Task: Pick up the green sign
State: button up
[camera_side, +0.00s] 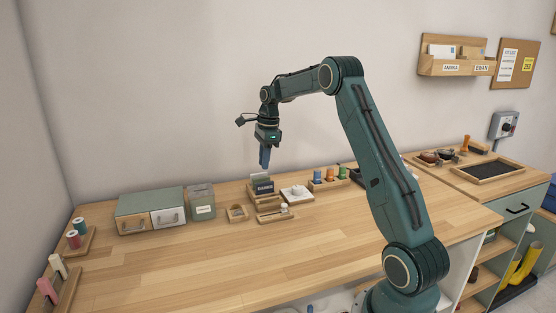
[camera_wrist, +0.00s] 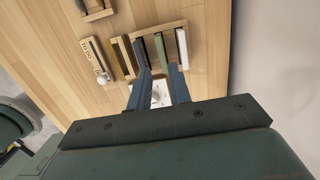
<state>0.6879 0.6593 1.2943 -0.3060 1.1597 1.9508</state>
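A thin green sign (camera_wrist: 159,48) stands on edge among other upright signs in a wooden rack (camera_wrist: 174,25) in the wrist view. A dark sign (camera_wrist: 139,48) is to its left and a white one (camera_wrist: 182,45) to its right. My gripper (camera_wrist: 161,69) has its two blue fingers apart, with the green sign's near end showing between their tips. In the side view my gripper (camera_side: 265,167) points down, just above the rack with its dark labelled sign (camera_side: 263,187). Contact with the green sign cannot be told. In the side view, nearer signs mostly hide the green one.
A white tray with a knob (camera_side: 297,193) stands right of the rack, near a holder of coloured spools (camera_side: 329,177). Left are a grey-green bin (camera_side: 201,203) and a drawer box (camera_side: 151,211). The front of the wooden table (camera_side: 200,265) is clear.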

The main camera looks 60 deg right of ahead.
aim_at(261, 178)
jog(key=shift+w+f, duration=0.1)
jog(key=shift+f, duration=0.85)
jog(key=shift+f, duration=0.15)
jog(key=shift+w+a+f, duration=0.15)
jog(key=shift+w+f, duration=0.05)
jog(key=shift+f, duration=1.05)
jog(key=shift+w+a+f, duration=0.1)
jog(key=shift+w+f, duration=0.05)
jog(key=shift+f, duration=1.05)
jog(key=shift+c, duration=0.2)
grip_shut()
